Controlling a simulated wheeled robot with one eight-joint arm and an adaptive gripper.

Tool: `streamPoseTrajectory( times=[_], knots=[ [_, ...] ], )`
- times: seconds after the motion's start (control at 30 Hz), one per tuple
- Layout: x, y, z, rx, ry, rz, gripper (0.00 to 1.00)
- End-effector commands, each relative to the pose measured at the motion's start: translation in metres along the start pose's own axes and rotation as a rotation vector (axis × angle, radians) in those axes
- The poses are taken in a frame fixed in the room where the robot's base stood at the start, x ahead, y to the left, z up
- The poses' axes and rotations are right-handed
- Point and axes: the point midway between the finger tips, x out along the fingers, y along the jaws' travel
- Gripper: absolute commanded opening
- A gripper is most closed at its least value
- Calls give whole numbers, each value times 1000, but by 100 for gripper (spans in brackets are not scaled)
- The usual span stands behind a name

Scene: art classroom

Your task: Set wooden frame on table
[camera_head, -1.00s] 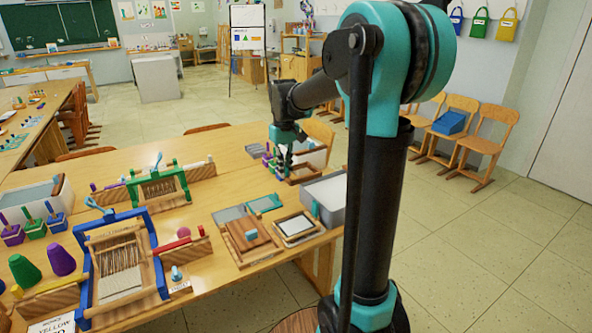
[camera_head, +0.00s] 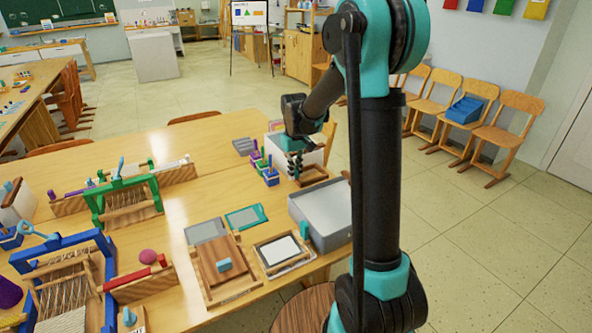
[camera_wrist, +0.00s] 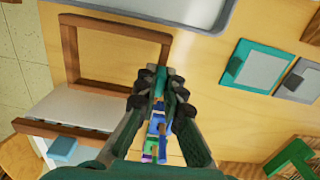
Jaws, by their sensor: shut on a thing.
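The wooden frame (camera_head: 314,174) is a brown, open rectangle at the far right end of the table (camera_head: 182,150). In the wrist view the frame (camera_wrist: 120,26) shows bare table through its opening, and its left side lies near the table edge. My gripper (camera_head: 296,174) points down at the frame's near-left side. In the wrist view my gripper (camera_wrist: 158,82) is shut at one corner of the frame, and the fingers hide the gripped part. I cannot tell whether the frame rests on the table or is just above it.
A white bin (camera_head: 312,152) stands close behind the frame, and a grey tray (camera_head: 322,212) is in front. Small blue, green and purple tools (camera_head: 268,172) stand left of the gripper. Flat frames (camera_head: 282,252) and looms (camera_head: 125,200) fill the near side. The table's middle is fairly clear.

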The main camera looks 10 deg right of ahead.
Motion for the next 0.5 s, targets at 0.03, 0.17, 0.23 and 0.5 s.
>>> streamPoseTrajectory(
  times=[0.03,0.17,0.23,0.5],
  knots=[
    [2,0,0,0,0,0,0],
    [11,0,0,0,0,0,0],
    [16,0,-1,0,0,0,0],
    [41,0,0,0,0,0,0]
  ],
)
